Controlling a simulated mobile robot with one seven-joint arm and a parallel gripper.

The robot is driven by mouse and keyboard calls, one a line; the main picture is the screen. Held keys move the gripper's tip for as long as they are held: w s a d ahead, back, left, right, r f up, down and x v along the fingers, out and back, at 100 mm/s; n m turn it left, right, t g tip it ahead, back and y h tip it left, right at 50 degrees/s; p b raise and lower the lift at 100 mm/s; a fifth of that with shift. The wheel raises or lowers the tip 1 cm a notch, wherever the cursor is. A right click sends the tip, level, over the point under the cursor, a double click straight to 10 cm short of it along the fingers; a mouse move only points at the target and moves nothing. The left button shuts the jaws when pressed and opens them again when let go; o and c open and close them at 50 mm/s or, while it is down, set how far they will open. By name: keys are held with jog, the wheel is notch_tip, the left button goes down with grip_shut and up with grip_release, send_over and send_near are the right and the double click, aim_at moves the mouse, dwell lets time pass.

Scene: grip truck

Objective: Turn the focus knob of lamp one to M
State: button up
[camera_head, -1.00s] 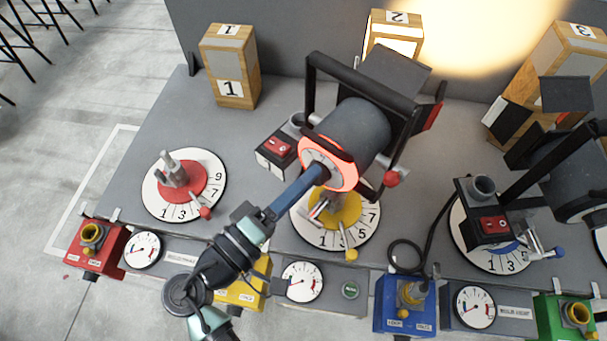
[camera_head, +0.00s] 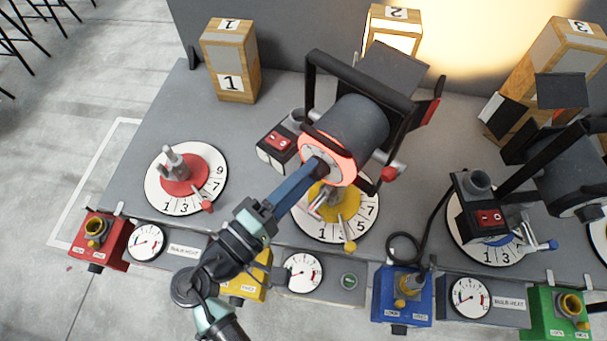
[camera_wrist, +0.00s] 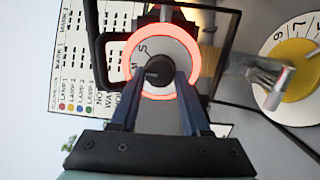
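A grey cylindrical lamp (camera_head: 352,128) stands in a black bracket above the yellow dial (camera_head: 344,204). Its front has a glowing red-orange ring (camera_head: 351,173) around a grey face. In the wrist view the black round knob (camera_wrist: 158,70) sits on that face. An S and what looks like an M show to the knob's left. My gripper (camera_wrist: 159,79) has its two blue fingers apart, one on each side of the knob, very close to it. Whether they touch the knob is hard to tell. In the head view my gripper (camera_head: 316,170) reaches the ring from the lower left and hides the knob.
Wooden blocks numbered 1 (camera_head: 231,60), 2 (camera_head: 394,32) and 3 (camera_head: 557,60) stand at the back. A red dial (camera_head: 186,176) with an empty mount is at the left. Another dark lamp (camera_head: 570,178) is at the right. Coloured boxes and gauges line the front edge.

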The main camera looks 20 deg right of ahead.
jog(key=o, duration=0.4)
jog(key=shift+c, duration=0.2)
jog(key=b+v, duration=0.4)
jog(key=v, duration=0.9)
jog(key=shift+d, duration=0.1)
